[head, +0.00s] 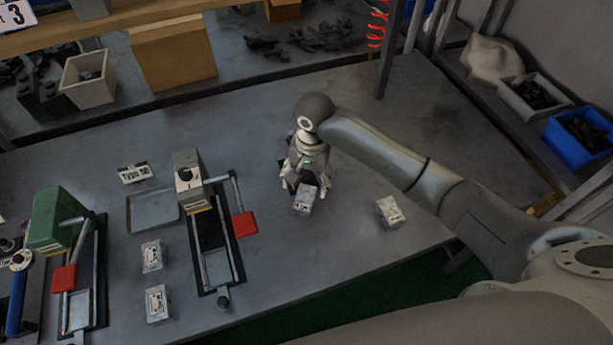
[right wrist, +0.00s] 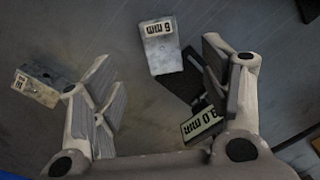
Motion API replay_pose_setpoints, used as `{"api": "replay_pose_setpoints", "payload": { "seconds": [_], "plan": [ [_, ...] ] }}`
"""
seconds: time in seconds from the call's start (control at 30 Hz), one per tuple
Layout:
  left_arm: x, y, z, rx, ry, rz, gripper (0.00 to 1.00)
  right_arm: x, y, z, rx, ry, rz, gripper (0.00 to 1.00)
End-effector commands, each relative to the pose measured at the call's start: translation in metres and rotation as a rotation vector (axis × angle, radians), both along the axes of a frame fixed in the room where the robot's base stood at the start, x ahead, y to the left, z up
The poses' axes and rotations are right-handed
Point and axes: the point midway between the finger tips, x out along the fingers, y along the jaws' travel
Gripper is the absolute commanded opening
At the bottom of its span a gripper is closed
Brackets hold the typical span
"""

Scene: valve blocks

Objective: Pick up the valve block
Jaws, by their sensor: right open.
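A small grey metal valve block (head: 304,200) with a printed label lies on the grey table, just under my right gripper (head: 306,184). My right gripper (right wrist: 158,78) is open, fingers spread and pointing down, with nothing held. A second block (head: 390,212) lies to the right; a similar block (right wrist: 42,84) shows at the left in the right wrist view. Two more blocks (head: 152,256) (head: 157,303) lie at the left. My left gripper is not in view.
A dark part and an "8.0 mm" label plate (right wrist: 202,124) lie close to the right finger. A clamp fixture with a red handle (head: 244,224), a shallow tray (head: 152,209) and a green fixture (head: 56,218) stand left. Table right of the gripper is mostly clear.

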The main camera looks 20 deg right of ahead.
Motion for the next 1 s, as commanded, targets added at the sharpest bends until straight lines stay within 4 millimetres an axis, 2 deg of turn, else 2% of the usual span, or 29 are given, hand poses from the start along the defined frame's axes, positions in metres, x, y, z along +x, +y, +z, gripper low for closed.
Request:
{"api": "replay_pose_setpoints", "payload": {
  "seconds": [0.13, 0.4, 0.6, 0.8, 1.0],
  "plan": [
    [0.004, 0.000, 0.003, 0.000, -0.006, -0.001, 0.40, 0.000, 0.001, -0.018, -0.002, 0.004, 0.000, 0.70],
    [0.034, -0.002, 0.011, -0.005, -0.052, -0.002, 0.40, 0.001, 0.004, -0.067, -0.001, 0.003, 0.000, 0.70],
    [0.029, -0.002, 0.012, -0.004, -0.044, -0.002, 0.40, 0.002, 0.005, -0.094, -0.001, 0.003, 0.000, 0.70],
    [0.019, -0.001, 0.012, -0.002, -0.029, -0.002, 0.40, 0.003, 0.006, -0.104, -0.001, 0.000, 0.001, 0.70],
    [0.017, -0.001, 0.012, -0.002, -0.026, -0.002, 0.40, 0.003, 0.006, -0.104, 0.000, 0.000, 0.002, 0.70]
  ]
}}
